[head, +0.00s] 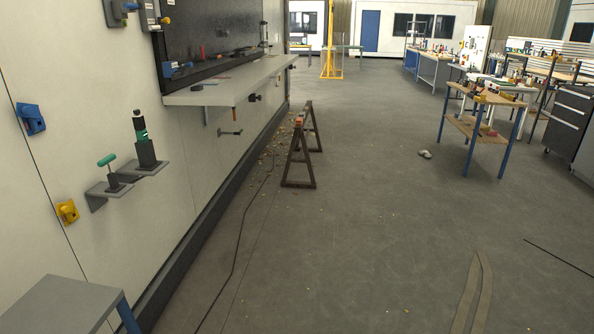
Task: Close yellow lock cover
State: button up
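A small yellow lock cover (67,211) is fixed to the pale wall panel at the left, below and right of a similar blue lock piece (31,118). It appears to stick out from the wall a little, but it is too small to tell whether its cover is open or shut. Another small yellow piece (165,20) shows near the top left, by the dark panel's edge. My gripper is not in view.
Right of the yellow lock, grey brackets (110,188) with green-handled parts jut from the wall. A grey-topped table (60,303) fills the lower left. A dark sawhorse (299,150) stands ahead by a cable (240,225). The floor centre is clear; workbenches stand right.

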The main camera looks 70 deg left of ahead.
aim_at(66, 207)
jog(key=z, duration=0.4)
jog(key=k, duration=0.1)
jog(key=u, duration=2.75)
jog(key=i, duration=2.75)
jog(key=u, duration=2.1)
jog(key=i, duration=0.6)
jog(key=u, duration=0.3)
